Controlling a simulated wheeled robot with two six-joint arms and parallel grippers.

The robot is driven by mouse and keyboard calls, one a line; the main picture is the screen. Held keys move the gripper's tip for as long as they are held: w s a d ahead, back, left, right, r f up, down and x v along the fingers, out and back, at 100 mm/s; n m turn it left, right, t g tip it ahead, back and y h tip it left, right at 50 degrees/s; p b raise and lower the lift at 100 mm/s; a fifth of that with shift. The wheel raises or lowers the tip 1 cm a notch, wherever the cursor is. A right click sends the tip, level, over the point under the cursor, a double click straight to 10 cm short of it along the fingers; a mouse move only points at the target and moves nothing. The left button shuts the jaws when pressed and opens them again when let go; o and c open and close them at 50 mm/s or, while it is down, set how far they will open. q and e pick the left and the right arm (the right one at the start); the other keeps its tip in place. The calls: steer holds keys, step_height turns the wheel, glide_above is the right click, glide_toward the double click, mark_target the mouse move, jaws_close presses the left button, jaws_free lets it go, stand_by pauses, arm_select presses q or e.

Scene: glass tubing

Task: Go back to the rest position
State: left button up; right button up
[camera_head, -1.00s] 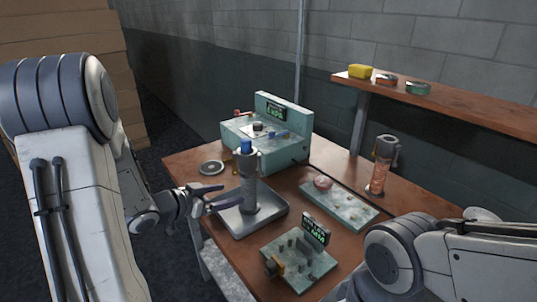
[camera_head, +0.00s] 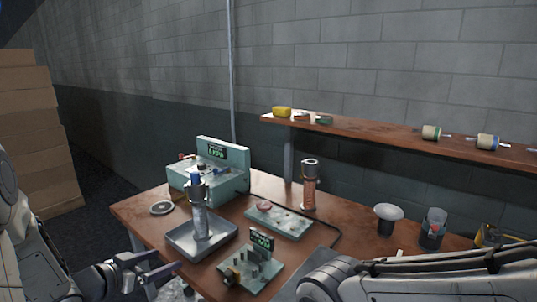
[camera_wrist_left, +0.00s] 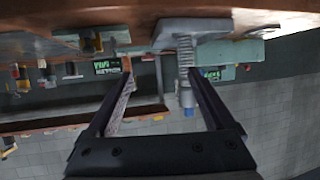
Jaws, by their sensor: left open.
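My left gripper (camera_head: 163,268) is at the lower left in the head view, beside the table's front left edge. Its jaws are apart and nothing is between them. In the left wrist view my open gripper (camera_wrist_left: 160,76) has both fingers spread, with the table beyond them and the picture upside down. A glass column with a blue top (camera_head: 200,215) stands upright in a grey tray (camera_head: 183,254), apart from the gripper. It also shows in the left wrist view (camera_wrist_left: 185,60). My right arm crosses the lower right in the head view; its gripper is out of sight.
A green machine with a display (camera_head: 228,185) stands at the back left of the table. A small green board (camera_head: 242,284), a flat green plate (camera_head: 292,225) and a copper-coloured cylinder (camera_head: 309,188) stand nearby. A wall shelf (camera_head: 380,140) runs behind. Cardboard boxes (camera_head: 35,140) stand left.

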arm_select(q)
steer(key=w+d+r+g+y+p, duration=0.1)
steer(key=d+r+g+y+p, duration=0.1)
steer(key=d+y, duration=0.35)
steer(key=s+d+r+m+g+p, duration=0.1)
steer(key=s+d+g, duration=0.4)
steer(key=s, duration=0.9)
steer(key=s+d+r+m+g+p, duration=0.1)
steer(key=s+d+g, duration=0.4)
steer(key=s+d, duration=0.6)
steer(key=s+r, duration=0.1)
steer(key=s, duration=0.2)
steer(key=shift+h, duration=0.35)
